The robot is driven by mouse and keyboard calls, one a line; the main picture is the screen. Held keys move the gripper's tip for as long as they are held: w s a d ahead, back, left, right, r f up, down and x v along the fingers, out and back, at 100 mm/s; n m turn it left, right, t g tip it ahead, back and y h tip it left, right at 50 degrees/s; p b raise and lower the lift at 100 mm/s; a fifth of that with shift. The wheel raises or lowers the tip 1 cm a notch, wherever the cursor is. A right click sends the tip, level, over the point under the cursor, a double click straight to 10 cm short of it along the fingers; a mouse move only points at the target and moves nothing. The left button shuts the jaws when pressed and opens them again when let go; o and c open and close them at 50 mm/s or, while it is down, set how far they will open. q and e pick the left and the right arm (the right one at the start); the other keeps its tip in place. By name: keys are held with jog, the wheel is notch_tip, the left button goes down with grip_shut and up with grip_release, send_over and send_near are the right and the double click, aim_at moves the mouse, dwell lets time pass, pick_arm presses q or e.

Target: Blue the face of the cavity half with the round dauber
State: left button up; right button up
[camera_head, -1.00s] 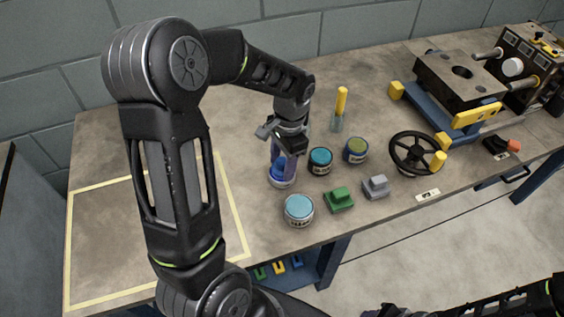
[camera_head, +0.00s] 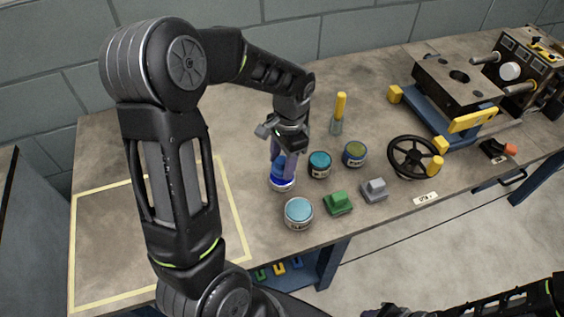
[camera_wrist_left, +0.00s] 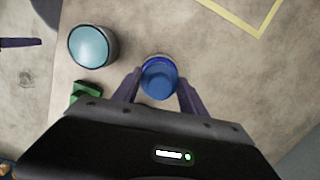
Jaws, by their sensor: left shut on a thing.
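My left gripper (camera_head: 281,165) points down with its purple fingers shut on the round dauber (camera_head: 277,172), which is blue. The dauber also shows in the left wrist view (camera_wrist_left: 160,80) as a blue disc between the fingertips. It is over or in a small tin with a bright blue band (camera_head: 283,185); whether it touches the inside is hidden. The dark mould block with a round hole (camera_head: 440,83), perhaps the cavity half, sits on a blue carriage at the right, well away from the gripper. My right gripper (camera_head: 384,312) is only partly in view at the bottom edge.
A light blue tin (camera_head: 298,212), a teal tin (camera_head: 319,164) and an olive tin (camera_head: 354,153) stand close by. Green (camera_head: 338,203) and grey (camera_head: 374,190) blocks, a yellow-handled tool (camera_head: 340,104) and a handwheel (camera_head: 412,157) are further right. The taped area (camera_head: 100,240) is clear.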

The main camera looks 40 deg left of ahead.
aim_at(280, 161)
pick_arm(q)
jog(key=shift+r+p, duration=1.6)
jog(key=shift+r, duration=0.75)
jog(key=shift+s, duration=0.1)
jog(key=shift+r+n, duration=0.2)
jog(key=shift+n, duration=0.5)
jog(key=w+d+r+n, duration=0.3)
jog(key=w+d, duration=0.7)
jog(key=d, duration=0.2)
jog(key=shift+w+d+r+h, duration=0.15)
jog(key=shift+w+r+h, duration=0.15)
jog(key=shift+w+r, duration=0.05)
